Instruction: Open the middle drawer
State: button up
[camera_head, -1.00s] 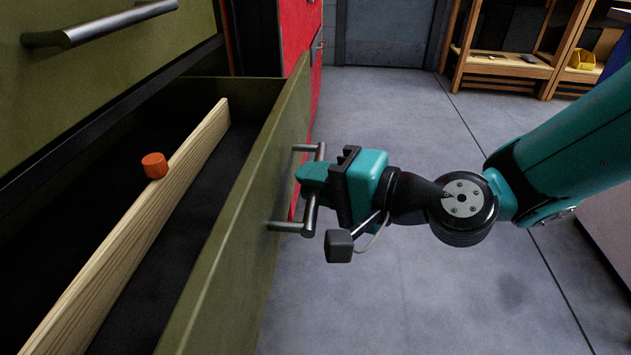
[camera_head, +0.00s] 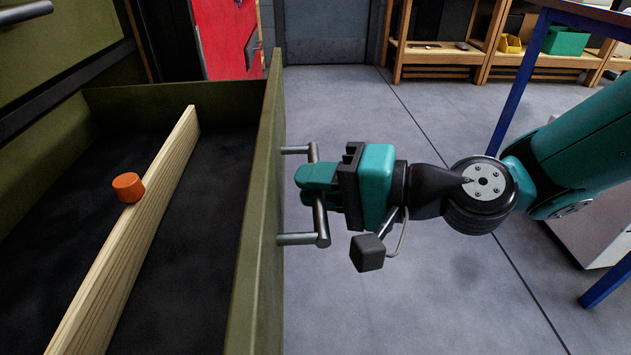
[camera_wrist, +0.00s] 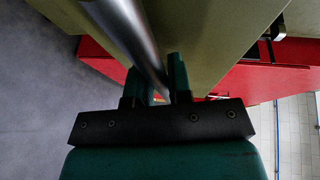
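The green drawer (camera_head: 262,225) stands pulled well out of its cabinet, with its dark inside exposed. Its grey metal bar handle (camera_head: 320,222) is on the outer face of the front panel. My gripper (camera_head: 312,180) is at the middle of this handle, with its teal fingers around the bar. In the wrist view the handle (camera_wrist: 130,35) passes between the two fingers (camera_wrist: 160,85), which sit close on either side of it. Inside the drawer are a long wooden divider (camera_head: 135,235) and a small orange cylinder (camera_head: 128,187), which appears to rest on or against the divider.
Another handle (camera_head: 25,12) shows above on the green cabinet. A red cabinet (camera_head: 228,40) stands behind. The grey floor between is open.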

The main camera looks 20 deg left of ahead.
jog(key=o, duration=0.3)
jog(key=d+r, duration=0.1)
jog(key=d, duration=0.4)
jog(key=d+r+p, duration=0.1)
jog(key=d, duration=0.5)
jog(key=d+r, duration=0.1)
jog(key=d, duration=0.5)
jog(key=shift+w+r+p, duration=0.1)
jog(key=shift+w+p, duration=0.05)
jog(key=shift+p, duration=0.25)
jog(key=s+d+n+h, duration=0.6)
jog(key=s+d+h, duration=0.35)
jog(key=h, duration=0.25)
jog(key=r+p, duration=3.1)
jog(key=shift+w+d, duration=0.25)
jog(key=shift+w, duration=0.05)
